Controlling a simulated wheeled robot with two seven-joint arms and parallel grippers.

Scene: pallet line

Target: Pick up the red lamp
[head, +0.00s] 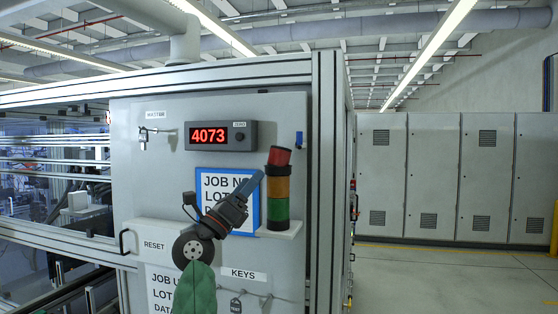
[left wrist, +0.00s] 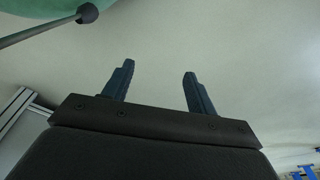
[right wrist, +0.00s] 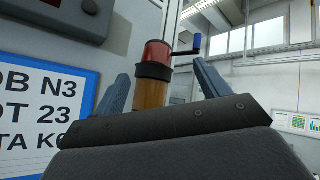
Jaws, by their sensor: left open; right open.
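The red lamp (head: 279,156) is the top piece of a stack light, above an amber section (head: 278,187) and a green section (head: 278,217). It looks slightly tilted in the head view. My right gripper (head: 260,175) is open just left of the stack light in that picture. In the right wrist view the red lamp (right wrist: 156,53) and its black collar show between the open fingers of my right gripper (right wrist: 160,68); no contact is visible. My left gripper (left wrist: 158,69) is open and empty in its wrist view, facing a plain pale surface, and is not in the head view.
The stack light stands on a white shelf (head: 280,230) on the grey panel. A blue-framed sign (head: 212,180) is behind my right gripper. A red counter display (head: 209,136) is above, and a blue-handled part (right wrist: 196,43) is beside the lamp. Open floor (head: 440,280) lies right.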

